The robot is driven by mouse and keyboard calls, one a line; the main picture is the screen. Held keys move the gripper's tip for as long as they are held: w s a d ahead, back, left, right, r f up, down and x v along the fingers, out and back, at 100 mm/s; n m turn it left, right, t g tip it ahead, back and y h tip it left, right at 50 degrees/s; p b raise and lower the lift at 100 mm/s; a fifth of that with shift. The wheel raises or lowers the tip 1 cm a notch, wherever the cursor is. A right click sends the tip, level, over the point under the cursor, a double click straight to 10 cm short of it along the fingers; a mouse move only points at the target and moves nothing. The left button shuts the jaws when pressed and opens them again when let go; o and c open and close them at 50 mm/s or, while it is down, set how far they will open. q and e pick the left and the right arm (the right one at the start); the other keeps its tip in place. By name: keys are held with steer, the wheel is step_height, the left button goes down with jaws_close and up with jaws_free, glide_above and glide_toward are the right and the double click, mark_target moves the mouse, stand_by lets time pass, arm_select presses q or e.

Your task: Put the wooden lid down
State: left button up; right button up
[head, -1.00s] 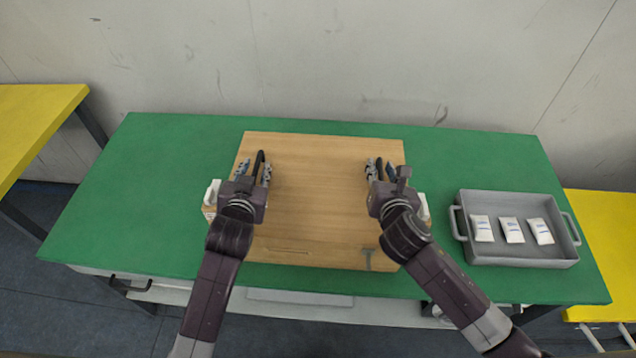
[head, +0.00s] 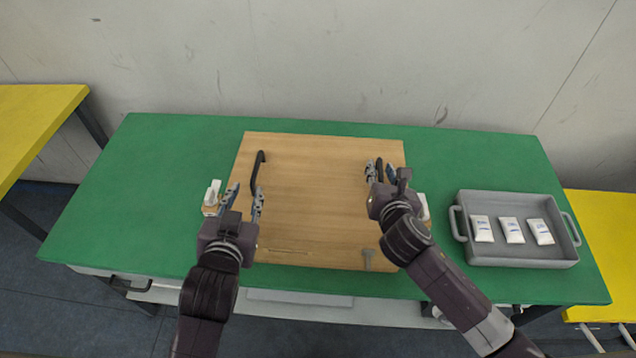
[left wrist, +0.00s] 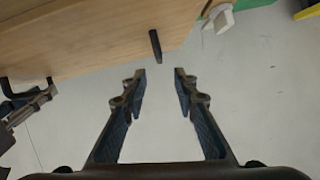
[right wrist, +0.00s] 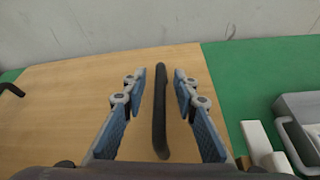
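The wooden lid (head: 320,200) is a broad flat board lying level over the middle of the green table; what is directly under it is hidden. It has a black left handle (head: 259,168) and a black right handle (right wrist: 160,110). My left gripper (head: 245,192) is open and empty, drawn back toward the front from the left handle, which shows clear of its fingertips in the left wrist view (left wrist: 155,46). My right gripper (head: 381,165) is open around the right handle, with a gap on each side of the bar in the right wrist view.
A grey tray (head: 461,195) with several white packets stands on the green table (head: 160,170) at the right. White fittings (head: 212,195) show beside the lid's side edges. Yellow tables (head: 35,115) stand at both sides, and a wall is behind.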

steer(key=v, duration=1.1)
steer(key=shift+s, duration=0.2)
